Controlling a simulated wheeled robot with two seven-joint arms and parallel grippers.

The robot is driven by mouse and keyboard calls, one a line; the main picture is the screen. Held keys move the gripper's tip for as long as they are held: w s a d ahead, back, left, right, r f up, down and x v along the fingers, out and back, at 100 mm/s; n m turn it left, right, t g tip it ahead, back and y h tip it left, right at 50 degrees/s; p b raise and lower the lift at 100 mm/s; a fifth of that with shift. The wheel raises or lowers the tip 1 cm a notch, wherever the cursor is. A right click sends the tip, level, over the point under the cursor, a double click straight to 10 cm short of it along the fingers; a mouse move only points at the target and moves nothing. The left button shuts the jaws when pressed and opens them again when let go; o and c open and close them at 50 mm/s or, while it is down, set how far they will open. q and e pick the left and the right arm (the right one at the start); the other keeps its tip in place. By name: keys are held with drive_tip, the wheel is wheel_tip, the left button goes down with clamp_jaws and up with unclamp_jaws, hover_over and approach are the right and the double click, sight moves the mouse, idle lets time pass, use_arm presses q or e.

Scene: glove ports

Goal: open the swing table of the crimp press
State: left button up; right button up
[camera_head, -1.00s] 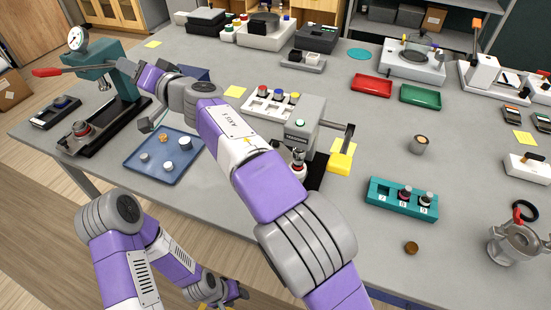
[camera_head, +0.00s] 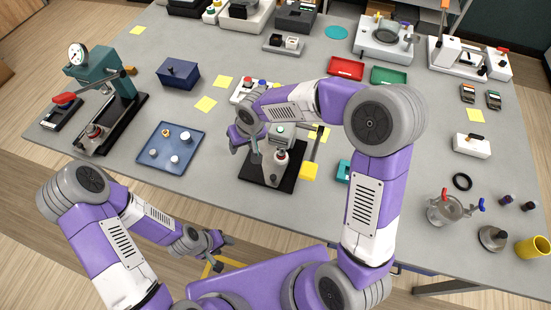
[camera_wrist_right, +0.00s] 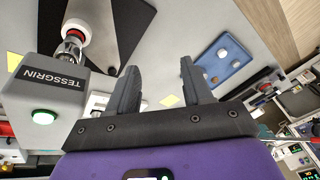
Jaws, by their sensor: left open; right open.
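A grey press marked TESSGRIN (camera_wrist_right: 45,90), with a green button, stands on a black base plate (camera_head: 258,172) in mid-table. Its head (camera_head: 283,130) is partly hidden by my right arm. A white-and-red cylindrical part (camera_wrist_right: 75,32) sits below the head, over the base. My left gripper (camera_head: 224,240) is open and empty, low in front of the table.
A teal press (camera_head: 105,75) with a gauge and red-handled lever stands at the left. A blue tray (camera_head: 170,140) with small parts lies between the presses. A clamp pot (camera_head: 445,210) stands at the right.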

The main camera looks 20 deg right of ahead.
sight(273, 177)
drive_tip(key=s+d+f+g+h+p, duration=0.1)
drive_tip(key=s+d+f+g+h, duration=0.15)
drive_tip(key=s+d, duration=0.4)
drive_tip(key=f, duration=0.4)
drive_tip(key=w+d+f, duration=0.1)
drive_tip(key=f, duration=0.7)
drive_tip(key=shift+w+d+f, duration=0.15)
drive_tip(key=shift+w, duration=0.15)
clamp_jaws()
